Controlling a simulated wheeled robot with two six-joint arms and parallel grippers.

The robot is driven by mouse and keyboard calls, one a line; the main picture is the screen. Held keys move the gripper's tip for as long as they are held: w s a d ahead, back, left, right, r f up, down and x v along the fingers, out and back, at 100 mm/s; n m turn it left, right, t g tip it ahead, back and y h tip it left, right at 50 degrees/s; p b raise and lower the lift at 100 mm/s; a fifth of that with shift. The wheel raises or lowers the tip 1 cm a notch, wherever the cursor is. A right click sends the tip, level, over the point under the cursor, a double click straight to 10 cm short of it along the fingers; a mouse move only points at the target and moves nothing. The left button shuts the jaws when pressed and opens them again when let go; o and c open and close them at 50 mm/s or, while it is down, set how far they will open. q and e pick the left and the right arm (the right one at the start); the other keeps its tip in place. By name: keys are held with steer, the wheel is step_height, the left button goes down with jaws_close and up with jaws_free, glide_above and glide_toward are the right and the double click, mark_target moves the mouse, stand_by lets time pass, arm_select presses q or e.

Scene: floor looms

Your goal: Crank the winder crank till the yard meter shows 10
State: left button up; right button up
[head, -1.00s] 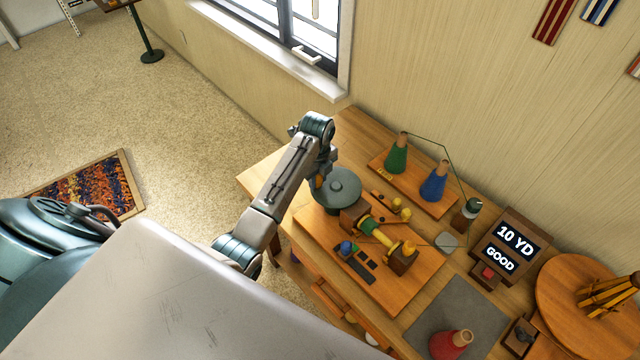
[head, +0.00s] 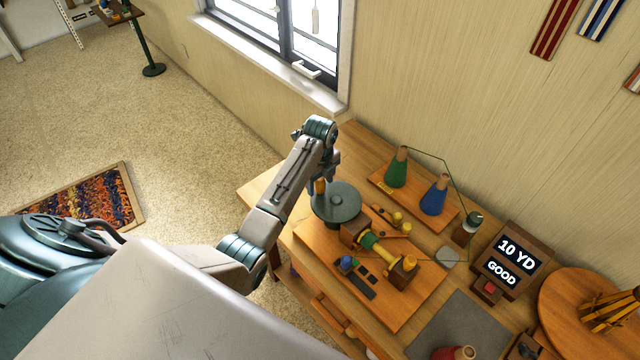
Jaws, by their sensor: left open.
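The yard meter (head: 508,262) at the right of the bench reads "10 YD" and "GOOD". The winder crank (head: 337,203) is a grey-green disc with an upright orange handle (head: 320,187) at its back left edge. It sits at the left end of a wooden winder board (head: 405,308) with a spool (head: 375,245) holding green and yellow yarn. My left gripper (head: 328,176) is open beside and just above the handle; its fingers are partly hidden by the wrist, and I cannot tell if they touch it. My right gripper is out of view.
Green (head: 396,170) and blue (head: 433,197) yarn cones stand on a board at the back, with a thread running over them. A red cone (head: 455,353) is at the front edge of view. A round wooden turntable (head: 565,300) stands at right. The wall bounds the bench behind.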

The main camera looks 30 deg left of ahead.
arm_select(q)
steer(key=shift+r, duration=3)
